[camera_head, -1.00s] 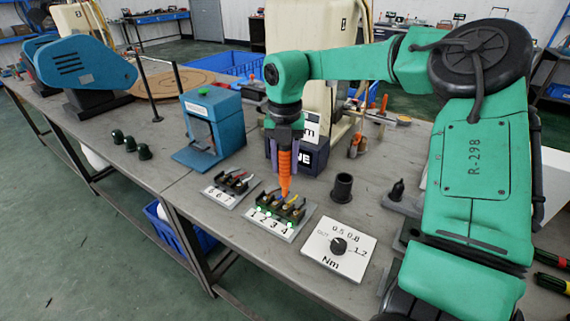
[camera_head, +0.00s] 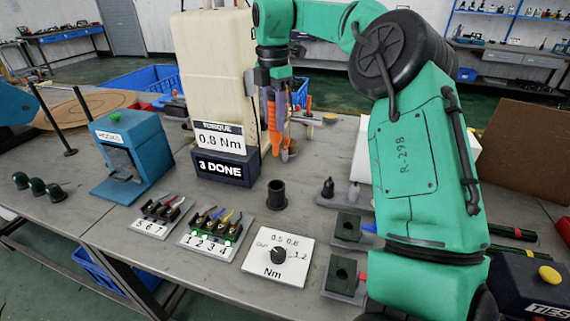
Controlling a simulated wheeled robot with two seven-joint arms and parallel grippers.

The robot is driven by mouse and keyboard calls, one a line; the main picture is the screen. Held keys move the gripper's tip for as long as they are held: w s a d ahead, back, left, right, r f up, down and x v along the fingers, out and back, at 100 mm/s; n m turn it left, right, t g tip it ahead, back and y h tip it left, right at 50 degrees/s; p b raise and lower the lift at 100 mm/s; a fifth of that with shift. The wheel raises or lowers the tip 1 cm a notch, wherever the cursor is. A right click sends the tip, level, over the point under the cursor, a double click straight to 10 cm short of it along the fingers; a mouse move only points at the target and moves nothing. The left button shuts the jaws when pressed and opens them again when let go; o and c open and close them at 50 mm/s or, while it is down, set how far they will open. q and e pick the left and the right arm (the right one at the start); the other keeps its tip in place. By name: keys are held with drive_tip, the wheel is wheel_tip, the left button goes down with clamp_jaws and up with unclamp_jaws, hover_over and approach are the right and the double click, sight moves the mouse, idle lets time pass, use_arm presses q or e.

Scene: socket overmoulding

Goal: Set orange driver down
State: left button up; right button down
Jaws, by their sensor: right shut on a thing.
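My right gripper (camera_head: 274,98) is shut on the orange driver (camera_head: 273,122) and holds it above the bench. The driver points down, and its lower end is behind and above the black round cup (camera_head: 277,194), apart from it. The cup stands upright on the bench, and its open top looks empty. The four-way terminal block (camera_head: 210,232), with its numbered plate and green lights, is in front and to the left, clear of the driver. My left gripper is out of view.
A display (camera_head: 226,168) reads "0.8 Nm" and "3 DONE". A second terminal block (camera_head: 158,214), a blue press (camera_head: 130,155) and a torque dial plate (camera_head: 275,266) stand on the bench. Dark fixtures (camera_head: 345,277) sit to the right, under my arm.

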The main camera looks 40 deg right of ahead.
sight(275, 136)
wheel_tip(275, 136, down, 18)
drive_tip(key=shift+r, duration=0.2)
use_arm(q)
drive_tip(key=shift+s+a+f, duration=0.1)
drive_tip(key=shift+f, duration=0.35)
use_arm(e)
drive_tip(key=shift+c, duration=2.4)
unclamp_jaws()
wheel_tip(275, 136, up, 12)
drive_tip(key=shift+r, duration=0.15)
